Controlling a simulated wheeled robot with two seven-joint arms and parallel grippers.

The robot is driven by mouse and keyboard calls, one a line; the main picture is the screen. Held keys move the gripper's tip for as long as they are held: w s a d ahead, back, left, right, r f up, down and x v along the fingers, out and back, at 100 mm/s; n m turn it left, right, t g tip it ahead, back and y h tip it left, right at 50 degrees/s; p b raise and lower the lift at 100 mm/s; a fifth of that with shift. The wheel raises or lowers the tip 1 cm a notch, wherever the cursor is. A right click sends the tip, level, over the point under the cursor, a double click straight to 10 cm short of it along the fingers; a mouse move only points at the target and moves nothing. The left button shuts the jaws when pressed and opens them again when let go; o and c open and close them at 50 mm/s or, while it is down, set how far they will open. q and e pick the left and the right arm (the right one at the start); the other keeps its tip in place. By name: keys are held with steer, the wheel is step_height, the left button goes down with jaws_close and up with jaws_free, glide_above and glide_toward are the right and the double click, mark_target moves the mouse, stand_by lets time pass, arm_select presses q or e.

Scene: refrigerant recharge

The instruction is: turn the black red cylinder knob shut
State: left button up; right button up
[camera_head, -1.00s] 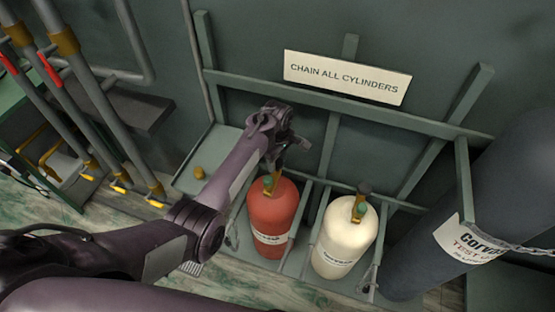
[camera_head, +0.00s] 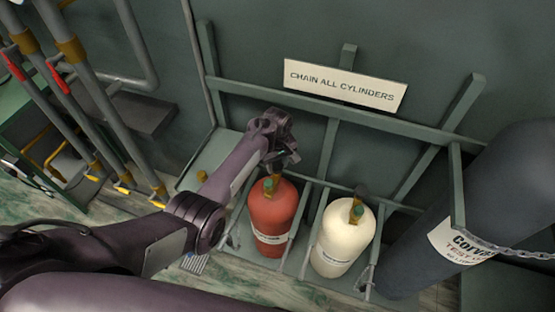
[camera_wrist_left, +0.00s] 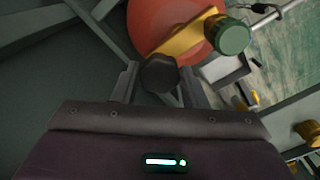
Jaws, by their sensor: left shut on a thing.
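The red cylinder (camera_head: 271,218) stands upright in the rack, with a brass valve and a green cap (camera_head: 268,184) on top. In the left wrist view, the red cylinder (camera_wrist_left: 160,22) is behind its brass valve (camera_wrist_left: 188,40), and the green cap (camera_wrist_left: 234,37) is to the right. The black knob (camera_wrist_left: 160,72) sits between the fingers of my left gripper (camera_wrist_left: 160,88), which is shut on it. In the head view, my left gripper (camera_head: 282,158) is just above the valve and hides the knob. My right gripper is not in view.
A cream cylinder (camera_head: 340,240) with its own black knob (camera_head: 361,191) stands just right. A large dark cylinder (camera_head: 490,215) leans behind a chain farther right. Rack rails (camera_head: 310,103) run behind. Pipes with red handles (camera_head: 55,72) are at left.

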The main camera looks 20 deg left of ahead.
arm_select(q)
steer(key=m+p, duration=0.1)
steer(key=m, duration=0.1)
steer(key=shift+r+m, duration=0.15)
steer(key=shift+m, duration=0.25)
steer(key=m+p, duration=0.1)
steer(key=m, duration=0.1)
steer(key=shift+a+m, duration=0.1)
steer(key=shift+m, duration=0.3)
steer(key=m, duration=0.2)
steer(key=shift+m, duration=0.3)
steer(key=m, duration=0.3)
steer(key=shift+s+a+m+p, duration=0.1)
steer(key=shift+m+p, duration=0.2)
steer(key=shift+p, duration=0.05)
steer(key=m, duration=0.2)
steer(key=shift+m, duration=0.4)
steer(key=m, duration=0.3)
steer(key=shift+a+f+m, duration=0.1)
steer(key=shift+f+m, duration=0.1)
steer(key=shift+m, duration=0.1)
steer(key=m+b, duration=0.1)
steer(key=m, duration=0.2)
steer(key=shift+m, duration=0.3)
steer(key=shift+w+m+b, duration=0.2)
steer(key=shift+m+b, duration=0.4)
steer(key=shift+m, duration=1)
steer(key=shift+r, duration=0.1)
